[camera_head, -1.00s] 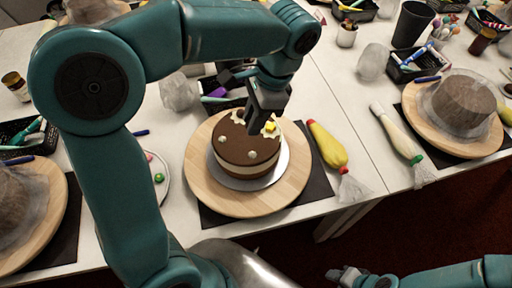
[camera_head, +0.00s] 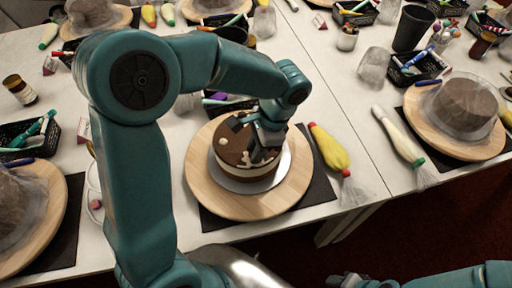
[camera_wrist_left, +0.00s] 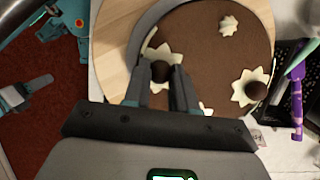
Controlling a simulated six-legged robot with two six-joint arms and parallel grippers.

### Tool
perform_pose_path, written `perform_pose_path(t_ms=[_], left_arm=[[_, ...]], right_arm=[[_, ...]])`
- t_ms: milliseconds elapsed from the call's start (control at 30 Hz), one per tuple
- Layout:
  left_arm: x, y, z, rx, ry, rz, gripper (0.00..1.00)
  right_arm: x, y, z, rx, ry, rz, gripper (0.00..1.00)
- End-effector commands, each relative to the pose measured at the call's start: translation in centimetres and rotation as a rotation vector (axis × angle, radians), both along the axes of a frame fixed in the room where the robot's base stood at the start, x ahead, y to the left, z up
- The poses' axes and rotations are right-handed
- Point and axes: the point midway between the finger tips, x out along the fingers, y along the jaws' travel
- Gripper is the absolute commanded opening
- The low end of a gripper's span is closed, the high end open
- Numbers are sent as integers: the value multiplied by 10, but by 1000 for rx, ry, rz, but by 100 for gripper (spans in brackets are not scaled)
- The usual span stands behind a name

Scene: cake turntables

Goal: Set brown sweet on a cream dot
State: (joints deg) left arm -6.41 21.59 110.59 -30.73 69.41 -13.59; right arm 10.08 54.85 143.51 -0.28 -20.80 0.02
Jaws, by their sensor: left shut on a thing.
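A round brown-topped cake (camera_head: 232,152) stands on a silver board on a wooden turntable (camera_head: 208,200). In the left wrist view its brown top (camera_wrist_left: 200,50) bears cream star dots. My left gripper (camera_head: 262,152), in the wrist view too (camera_wrist_left: 160,76), is low over the cake, shut on a round brown sweet (camera_wrist_left: 160,71). That sweet is at a cream dot (camera_wrist_left: 152,50); I cannot tell whether it touches it. Another brown sweet (camera_wrist_left: 256,91) sits on the cream dot at the right. Another dot (camera_wrist_left: 228,25) is bare. My right gripper (camera_head: 347,279) is at the bottom edge, its jaws unclear.
A yellow piping bag (camera_head: 328,147) lies right of the turntable. A black basket (camera_head: 415,68) and a wrapped cake (camera_head: 466,103) are further right. A plate with a pink sweet (camera_head: 95,204) is partly hidden behind my left arm.

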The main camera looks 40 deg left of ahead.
Motion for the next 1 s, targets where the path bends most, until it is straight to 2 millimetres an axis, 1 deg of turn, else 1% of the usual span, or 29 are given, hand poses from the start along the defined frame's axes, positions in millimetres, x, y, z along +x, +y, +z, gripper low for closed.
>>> perform_pose_path(t_ms=[33,67,100,133,400,533,667,800,900,1000], left_arm=[[0,0,-3,1,1,0,0],[0,0,-3,1,1,0,29],[0,0,-2,1,1,0,42],[0,0,-2,1,1,0,52],[0,0,-1,0,0,0,52],[2,-1,7,0,-4,0,52],[8,-6,31,-2,-6,-1,52],[15,-13,64,-1,-4,-1,52],[20,-17,85,-1,-3,-2,52],[24,-20,101,-1,-2,-1,52]], right_arm=[[0,0,-3,0,0,0,43],[0,0,-2,0,0,0,43],[0,0,-1,0,0,0,43],[0,0,-1,0,0,0,43],[0,0,-1,0,0,0,43],[0,0,1,0,0,0,43],[0,0,3,0,0,0,43],[0,0,5,0,0,0,43],[0,0,7,0,0,0,43],[0,0,8,0,0,0,43]])
